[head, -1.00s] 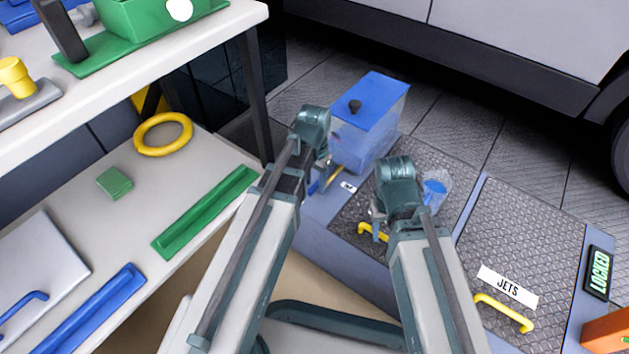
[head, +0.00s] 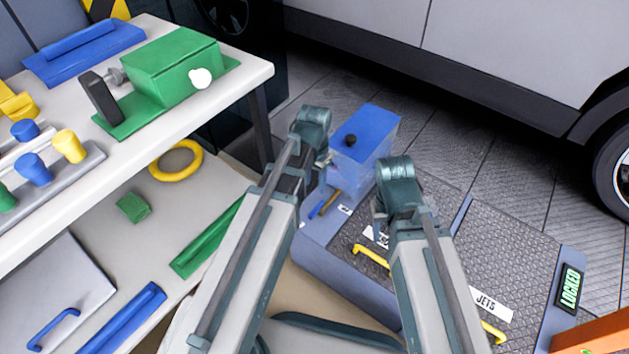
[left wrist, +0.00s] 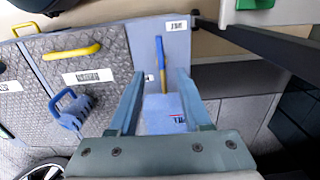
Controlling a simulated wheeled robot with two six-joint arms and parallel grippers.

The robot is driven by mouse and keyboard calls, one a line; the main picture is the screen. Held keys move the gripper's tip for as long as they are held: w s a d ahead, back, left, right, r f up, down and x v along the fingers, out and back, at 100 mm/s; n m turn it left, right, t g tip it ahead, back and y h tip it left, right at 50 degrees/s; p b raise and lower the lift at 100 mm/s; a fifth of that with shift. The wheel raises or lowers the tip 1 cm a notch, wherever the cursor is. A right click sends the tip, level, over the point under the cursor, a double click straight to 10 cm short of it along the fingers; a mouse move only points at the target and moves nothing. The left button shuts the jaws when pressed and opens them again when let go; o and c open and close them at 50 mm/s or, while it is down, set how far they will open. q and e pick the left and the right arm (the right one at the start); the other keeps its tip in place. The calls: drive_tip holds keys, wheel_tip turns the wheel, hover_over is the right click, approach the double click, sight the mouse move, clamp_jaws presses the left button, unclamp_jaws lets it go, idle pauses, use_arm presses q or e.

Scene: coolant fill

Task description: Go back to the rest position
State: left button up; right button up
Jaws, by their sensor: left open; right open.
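My left gripper (head: 318,170) is at the middle of the head view, in front of the clear tank (head: 345,180) with its blue lid (head: 366,130) and black knob. In the left wrist view my left gripper (left wrist: 160,78) has its fingers apart and holds nothing. Beyond them a blue-and-yellow stick (left wrist: 161,65) and part of the tank (left wrist: 165,122) show. My right gripper (head: 379,222) points down over the plated platform (head: 490,240). It is open, its fingers mostly hidden by its wrist. Both arms reach forward side by side.
A two-level bench stands at left, its top (head: 250,75) bearing a green machine (head: 172,70). A yellow ring (head: 177,160) lies on the lower shelf. A blue jug (left wrist: 72,110) stands on the platform by yellow handles (head: 371,256). A vehicle (head: 500,50) stands behind.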

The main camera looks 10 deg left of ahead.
use_arm(q)
drive_tip(key=shift+r, duration=0.3)
use_arm(e)
drive_tip(key=shift+r, duration=0.25)
use_arm(q)
drive_tip(key=s+d+r+y+p, duration=0.1)
drive_tip(key=s+d, duration=0.8)
drive_tip(key=s, duration=0.3)
wheel_tip(320, 180, up, 33)
drive_tip(key=p, duration=3.2)
drive_tip(key=shift+w+n+p, duration=0.35)
drive_tip(key=shift+n, duration=0.05)
use_arm(e)
wheel_tip(320, 180, up, 34)
drive_tip(key=shift+f, duration=0.15)
use_arm(q)
drive_tip(key=shift+f, duration=0.1)
use_arm(e)
drive_tip(key=shift+s+a, duration=0.1)
